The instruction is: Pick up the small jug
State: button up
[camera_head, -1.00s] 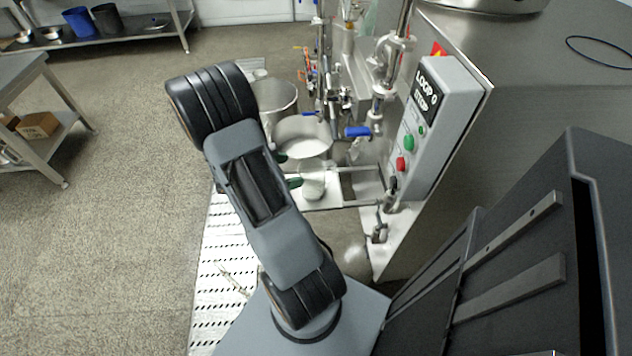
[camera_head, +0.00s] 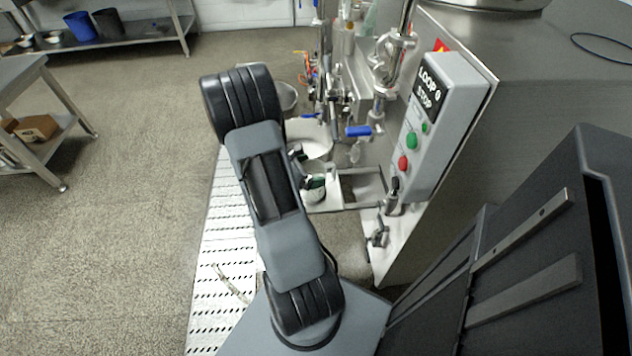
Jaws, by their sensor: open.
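The small jug (camera_head: 314,197) is a pale, shiny vessel on the white stand beside the mill, just right of my arm. Only part of it shows, because a green-tipped finger covers much of it. My gripper (camera_head: 307,168) reaches out from behind my arm link with its jaws open. One dark finger is at the large pot's near side and the green-tipped one overlaps the jug in the picture. I cannot tell whether either finger touches the jug.
A large metal pot (camera_head: 319,143) with white contents stands just behind the jug. Another metal vessel (camera_head: 288,98) is partly hidden by my arm. Pipes with a blue-handled valve (camera_head: 358,131) and the control box (camera_head: 430,115) stand right.

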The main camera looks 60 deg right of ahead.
jog(key=shift+c, duration=0.4)
jog(key=shift+r, duration=0.1)
jog(key=c, duration=1)
